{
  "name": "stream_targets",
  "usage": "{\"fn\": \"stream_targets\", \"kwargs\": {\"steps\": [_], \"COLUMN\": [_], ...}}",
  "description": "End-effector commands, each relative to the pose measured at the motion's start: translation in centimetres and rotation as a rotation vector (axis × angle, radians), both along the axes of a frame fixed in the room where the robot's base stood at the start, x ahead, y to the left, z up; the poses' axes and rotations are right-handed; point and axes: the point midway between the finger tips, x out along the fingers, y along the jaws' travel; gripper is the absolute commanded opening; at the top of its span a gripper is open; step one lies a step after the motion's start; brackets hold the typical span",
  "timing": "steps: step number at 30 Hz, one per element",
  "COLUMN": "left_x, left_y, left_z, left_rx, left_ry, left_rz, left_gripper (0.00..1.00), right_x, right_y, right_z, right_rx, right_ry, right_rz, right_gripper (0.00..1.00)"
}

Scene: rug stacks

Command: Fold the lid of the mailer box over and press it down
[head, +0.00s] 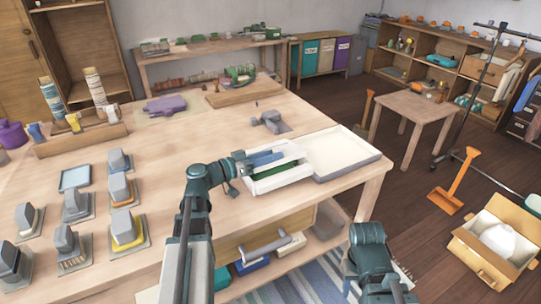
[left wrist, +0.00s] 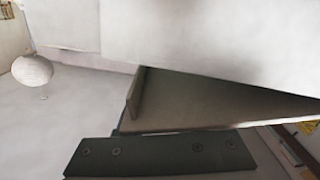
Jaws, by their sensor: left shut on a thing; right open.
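The mailer box stands open near the table's right end. Its tray (head: 280,184) has pale walls, with green and blue showing inside. Its wide pale lid (head: 340,152) lies opened out on the right, with a grey outer side facing front. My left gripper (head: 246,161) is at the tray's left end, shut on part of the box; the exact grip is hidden. In the left wrist view, a dark finger (left wrist: 160,157) lies beside a grey-brown wedge, with a pale panel above. My right gripper (head: 402,277) is open and empty, low in front of the table, away from the box.
A grey tool (head: 270,122) lies behind the box. Several grey block-like items on pads fill the table's left part, with a blue-grey tray (head: 74,178) among them. A small side table (head: 415,107) and an open cardboard box (head: 497,245) stand on the right.

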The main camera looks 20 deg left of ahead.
Motion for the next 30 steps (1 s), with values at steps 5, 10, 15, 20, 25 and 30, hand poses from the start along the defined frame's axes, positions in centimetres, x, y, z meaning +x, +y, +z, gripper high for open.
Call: {"fn": "stream_targets", "kwargs": {"steps": [5,10,15,20,25,30], "left_x": [0.0,0.0,0.0,0.0,-0.9,-3.4], "left_y": [0.0,0.0,0.0,0.0,0.7,2.8], "left_z": [0.0,0.0,0.0,0.0,0.0,0.0], "left_rx": [0.000,-0.001,-0.002,-0.002,-0.002,-0.002], "left_ry": [0.000,0.000,0.000,0.000,0.001,0.000], "left_rz": [0.000,0.000,-0.001,-0.001,0.000,0.003], "left_gripper": [0.00,0.52,0.65,0.65,0.65,0.65], "right_x": [0.0,0.0,0.0,0.0,0.0,0.0], "right_y": [0.0,0.0,0.0,0.0,0.0,0.0], "right_z": [0.0,0.0,0.0,0.0,0.0,0.0], "right_rx": [0.000,0.000,0.000,0.000,0.000,0.000], "right_ry": [0.000,0.000,0.000,0.000,0.000,0.000], "right_rz": [0.000,0.000,0.000,0.000,0.000,0.000], "right_gripper": [0.50,0.50,0.50,0.50,0.50,0.50]}}
